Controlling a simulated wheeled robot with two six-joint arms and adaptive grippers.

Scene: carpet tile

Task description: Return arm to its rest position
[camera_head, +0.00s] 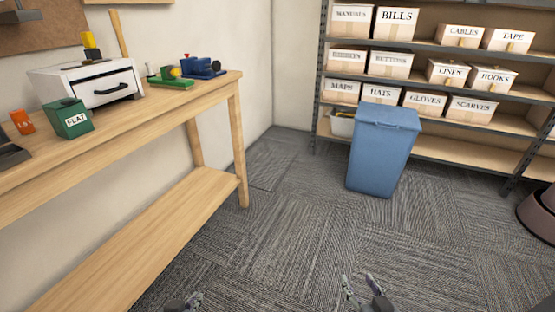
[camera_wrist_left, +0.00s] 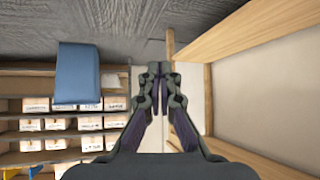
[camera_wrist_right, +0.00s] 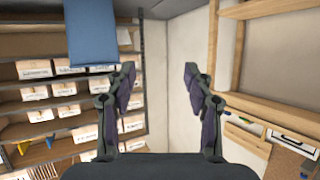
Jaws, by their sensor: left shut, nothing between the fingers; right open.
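My left gripper (camera_head: 194,300) shows at the bottom edge of the head view, low over the carpet and in front of the wooden workbench. In the left wrist view its fingers (camera_wrist_left: 159,70) are together, with nothing between them. My right gripper (camera_head: 362,286) is at the bottom of the head view, right of the middle, over bare carpet. In the right wrist view its fingers (camera_wrist_right: 160,72) stand wide apart and empty. Most of both arms is out of the head view.
A wooden workbench (camera_head: 215,92) with a lower shelf stands on the left, bearing a white drawer box (camera_head: 90,80) and a green box (camera_head: 68,118). A blue bin (camera_head: 381,152) stands before shelving (camera_head: 450,147) with labelled boxes. A dark round object (camera_head: 540,213) is at the right edge. Carpet between is clear.

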